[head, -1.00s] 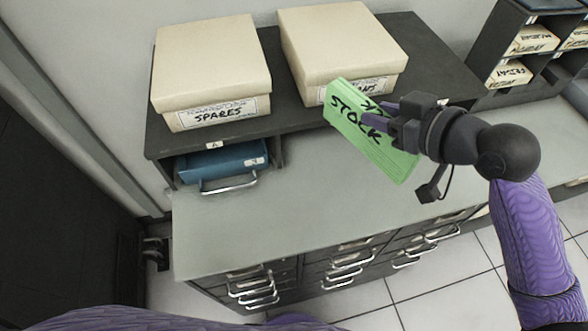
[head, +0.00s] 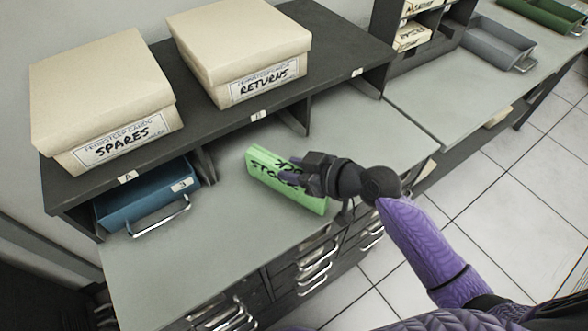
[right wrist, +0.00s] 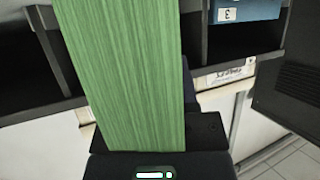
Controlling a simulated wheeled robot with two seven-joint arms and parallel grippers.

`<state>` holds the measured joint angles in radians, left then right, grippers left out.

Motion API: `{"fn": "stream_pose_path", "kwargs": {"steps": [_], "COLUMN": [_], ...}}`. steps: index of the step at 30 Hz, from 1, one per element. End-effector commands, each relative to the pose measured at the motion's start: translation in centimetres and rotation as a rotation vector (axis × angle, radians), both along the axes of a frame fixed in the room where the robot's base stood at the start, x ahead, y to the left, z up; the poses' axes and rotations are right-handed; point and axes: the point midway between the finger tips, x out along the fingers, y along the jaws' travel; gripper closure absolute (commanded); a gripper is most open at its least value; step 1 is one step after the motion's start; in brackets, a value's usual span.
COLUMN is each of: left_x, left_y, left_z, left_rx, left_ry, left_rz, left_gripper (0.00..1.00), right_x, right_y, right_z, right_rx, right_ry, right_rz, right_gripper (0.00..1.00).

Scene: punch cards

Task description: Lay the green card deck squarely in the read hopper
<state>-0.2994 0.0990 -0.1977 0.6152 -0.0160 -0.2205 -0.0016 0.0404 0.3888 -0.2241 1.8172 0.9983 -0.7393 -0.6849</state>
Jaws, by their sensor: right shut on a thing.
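The green card deck (head: 300,198), with black "STOCK" lettering, is in my right gripper (head: 290,172). In the head view it appears over the grey counter, tilted in the picture; I cannot tell how high it is. My right gripper is shut on it. In the right wrist view the deck's striped green side (right wrist: 125,75) fills the middle and hides much behind it. I cannot pick out a read hopper for certain in these views. My left gripper is not in view.
Cream boxes marked SPARES (head: 110,140) and RETURNS (head: 265,85) stand on the dark shelf unit (head: 215,122). A blue tray (head: 135,205) sits below. A grey tray (head: 490,42) and a green tray (head: 560,14) lie far right. The grey counter (head: 160,265) has bare space.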

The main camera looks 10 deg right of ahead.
Motion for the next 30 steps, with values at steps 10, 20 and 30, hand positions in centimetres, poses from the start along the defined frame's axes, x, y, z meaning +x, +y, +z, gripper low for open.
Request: {"fn": "stream_pose_path", "kwargs": {"steps": [10, 20, 30], "left_x": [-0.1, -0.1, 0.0], "left_y": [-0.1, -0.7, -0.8], "left_z": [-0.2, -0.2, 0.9], "left_rx": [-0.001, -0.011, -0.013], "left_ry": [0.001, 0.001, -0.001], "left_rz": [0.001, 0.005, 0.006], "left_gripper": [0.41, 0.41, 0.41], "right_x": [0.0, 0.0, -3.6], "right_y": [0.0, 0.0, -3.3], "right_z": [-0.1, -0.1, 2.4], "right_rx": [-0.001, 0.000, -0.006], "right_ry": [-0.001, 0.000, 0.003], "right_rz": [0.000, 0.000, 0.001], "right_gripper": [0.45, 0.27, 0.27]}}
